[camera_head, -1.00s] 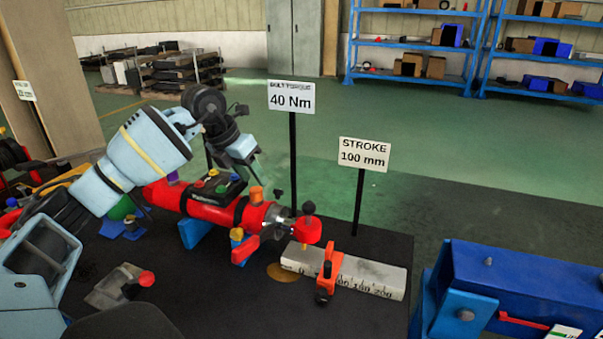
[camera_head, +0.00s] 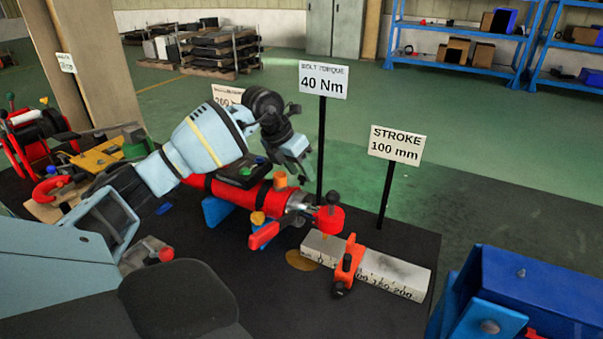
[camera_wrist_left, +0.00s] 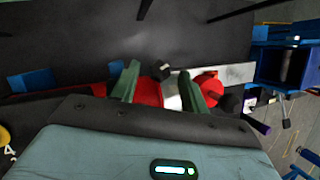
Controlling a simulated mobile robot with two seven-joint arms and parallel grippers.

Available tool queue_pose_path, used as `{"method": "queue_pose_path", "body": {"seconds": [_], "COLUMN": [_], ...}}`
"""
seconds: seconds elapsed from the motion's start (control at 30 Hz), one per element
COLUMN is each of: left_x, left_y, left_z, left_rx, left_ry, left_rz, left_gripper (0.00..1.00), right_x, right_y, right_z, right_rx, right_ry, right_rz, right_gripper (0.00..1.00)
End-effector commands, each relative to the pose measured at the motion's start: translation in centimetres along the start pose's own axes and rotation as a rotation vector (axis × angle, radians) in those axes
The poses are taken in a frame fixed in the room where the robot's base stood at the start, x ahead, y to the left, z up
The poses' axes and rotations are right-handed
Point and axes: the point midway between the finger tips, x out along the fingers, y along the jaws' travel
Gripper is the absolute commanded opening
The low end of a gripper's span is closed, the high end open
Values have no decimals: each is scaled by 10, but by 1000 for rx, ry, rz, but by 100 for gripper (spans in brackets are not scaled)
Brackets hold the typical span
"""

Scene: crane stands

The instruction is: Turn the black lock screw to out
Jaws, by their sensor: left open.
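The tool is a red cylinder (camera_head: 238,193) with a metal collar (camera_head: 298,202) at its right end, lying on the black table top. A small black knob (camera_wrist_left: 163,70), which looks like the lock screw, shows at the collar in the left wrist view. It sits between the tips of the two green fingers of my left gripper (camera_wrist_left: 159,69). The fingers are open and apart, with nothing held. In the head view my left gripper (camera_head: 298,168) is just above the collar and hides this knob. Whether the fingers touch it I cannot tell.
A red head with a black knob (camera_head: 331,218) stands right of the collar. A grey scale bar (camera_head: 398,273) carries an orange slider (camera_head: 349,262). Signs reading 40 Nm (camera_head: 323,82) and 100 mm (camera_head: 396,145) stand behind. A blue fixture (camera_head: 525,285) is at right.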

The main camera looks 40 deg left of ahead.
Motion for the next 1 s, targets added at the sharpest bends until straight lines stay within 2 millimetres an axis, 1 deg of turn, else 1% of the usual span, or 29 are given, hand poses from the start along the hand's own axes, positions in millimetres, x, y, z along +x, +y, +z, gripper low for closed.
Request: {"method": "queue_pose_path", "body": {"seconds": [0.1,0.2,0.47,0.57,0.8,0.83,1.0], "left_x": [11,15,16,16,16,16,15], "left_y": [-1,0,0,0,0,0,0], "left_z": [0,0,0,0,0,0,0], "left_rx": [0,-1,0,0,0,0,-5], "left_ry": [2,1,0,0,0,0,-1], "left_rz": [-2,-1,0,0,0,0,8], "left_gripper": [45,45,45,33,2,0,0], "right_x": [0,1,3,3,2,2,1], "right_y": [0,0,1,1,1,1,1], "right_z": [-1,-2,-7,-7,-7,-6,-6], "right_rx": [0,-1,-2,-2,-2,-2,-2], "right_ry": [2,5,14,15,13,13,12], "right_rz": [0,1,2,2,2,2,2], "right_gripper": [36,36,36,36,36,36,36]}}
